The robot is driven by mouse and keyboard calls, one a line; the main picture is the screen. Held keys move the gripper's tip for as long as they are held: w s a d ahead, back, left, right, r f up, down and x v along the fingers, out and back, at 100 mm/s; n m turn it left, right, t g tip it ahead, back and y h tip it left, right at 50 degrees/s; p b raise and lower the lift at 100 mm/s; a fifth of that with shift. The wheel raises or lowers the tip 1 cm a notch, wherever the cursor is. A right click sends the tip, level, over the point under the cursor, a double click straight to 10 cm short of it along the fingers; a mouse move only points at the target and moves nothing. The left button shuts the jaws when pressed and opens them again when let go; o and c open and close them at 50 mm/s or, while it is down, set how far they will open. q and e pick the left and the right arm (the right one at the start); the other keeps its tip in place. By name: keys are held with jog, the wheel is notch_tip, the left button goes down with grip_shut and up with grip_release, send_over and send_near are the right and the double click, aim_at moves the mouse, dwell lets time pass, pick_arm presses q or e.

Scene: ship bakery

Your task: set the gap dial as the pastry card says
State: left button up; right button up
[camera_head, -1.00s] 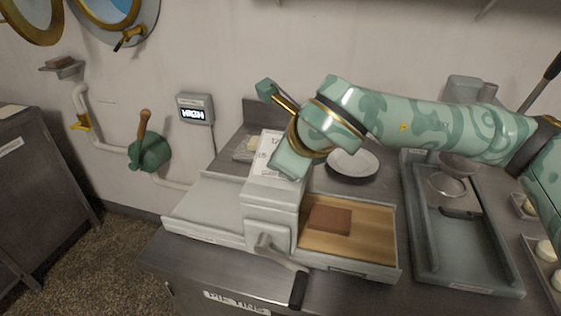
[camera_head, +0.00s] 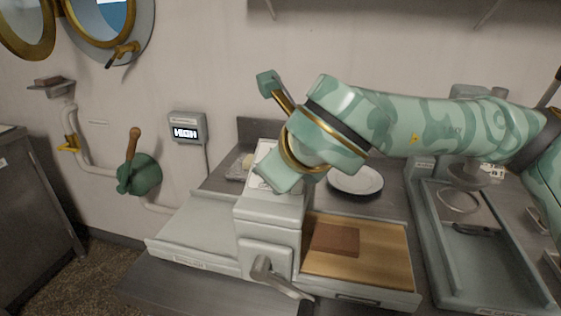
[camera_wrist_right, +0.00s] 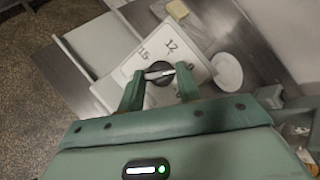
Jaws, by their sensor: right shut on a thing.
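The sheeter machine (camera_head: 265,222) stands on the steel counter, its pale top plate partly hidden behind my right gripper in the head view. In the right wrist view, the dark round gap dial (camera_wrist_right: 158,72) with a light pointer bar sits on a white face plate (camera_wrist_right: 150,48). Printed numbers show beside it; one looks like 12, the other like 15 or 1.5. My right gripper (camera_wrist_right: 160,78) has its fingers on either side of the dial and is shut on it. No pastry card can be made out. My left gripper is not in view.
A brown slab (camera_head: 336,240) lies on the machine's wooden board (camera_head: 385,258). A crank handle (camera_head: 283,283) sticks out at the front. A white plate (camera_head: 355,180) lies behind, a grey tray (camera_head: 487,270) at the right. A wall display (camera_head: 185,132) reads HIGH.

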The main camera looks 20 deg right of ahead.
jog(key=o, duration=1)
pick_arm(q)
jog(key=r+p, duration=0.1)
jog(key=p, duration=0.1)
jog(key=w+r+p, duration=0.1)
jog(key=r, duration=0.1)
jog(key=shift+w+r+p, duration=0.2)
jog(key=shift+p, duration=0.15)
pick_arm(e)
jog(key=v, duration=1.6)
jog(key=shift+s, duration=0.15)
